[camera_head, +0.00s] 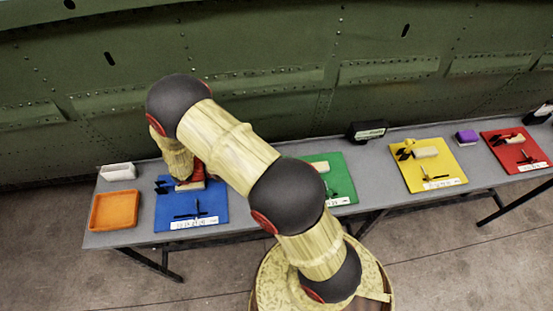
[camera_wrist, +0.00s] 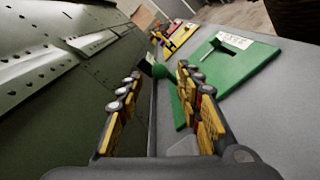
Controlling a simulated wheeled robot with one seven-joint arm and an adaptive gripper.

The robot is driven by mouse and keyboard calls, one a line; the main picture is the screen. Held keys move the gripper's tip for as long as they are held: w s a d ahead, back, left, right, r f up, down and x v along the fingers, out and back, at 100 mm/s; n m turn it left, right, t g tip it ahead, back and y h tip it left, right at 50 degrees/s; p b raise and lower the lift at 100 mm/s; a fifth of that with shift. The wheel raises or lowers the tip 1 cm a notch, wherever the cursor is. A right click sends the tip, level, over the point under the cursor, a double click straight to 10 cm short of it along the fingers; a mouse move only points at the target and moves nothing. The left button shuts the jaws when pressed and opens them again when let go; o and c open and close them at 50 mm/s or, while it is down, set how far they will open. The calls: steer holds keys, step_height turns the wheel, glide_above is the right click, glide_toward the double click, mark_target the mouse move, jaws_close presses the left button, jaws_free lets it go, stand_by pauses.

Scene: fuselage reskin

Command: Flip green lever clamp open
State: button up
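The green board (camera_head: 338,188) lies on the table, partly hidden behind my arm in the head view. I cannot tell whether either finger touches the lever. The head view hides the gripper behind my arm.
A blue board (camera_head: 205,212) and an orange tray (camera_head: 114,210) are at the table's left. A yellow board (camera_head: 438,181) and a red board (camera_head: 525,160) are at the right. A black box (camera_head: 367,130) stands behind. The green riveted fuselage wall (camera_head: 300,90) runs close along the table's back.

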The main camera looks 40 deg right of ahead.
steer(key=v, duration=0.9)
steer(key=shift+a, duration=0.2)
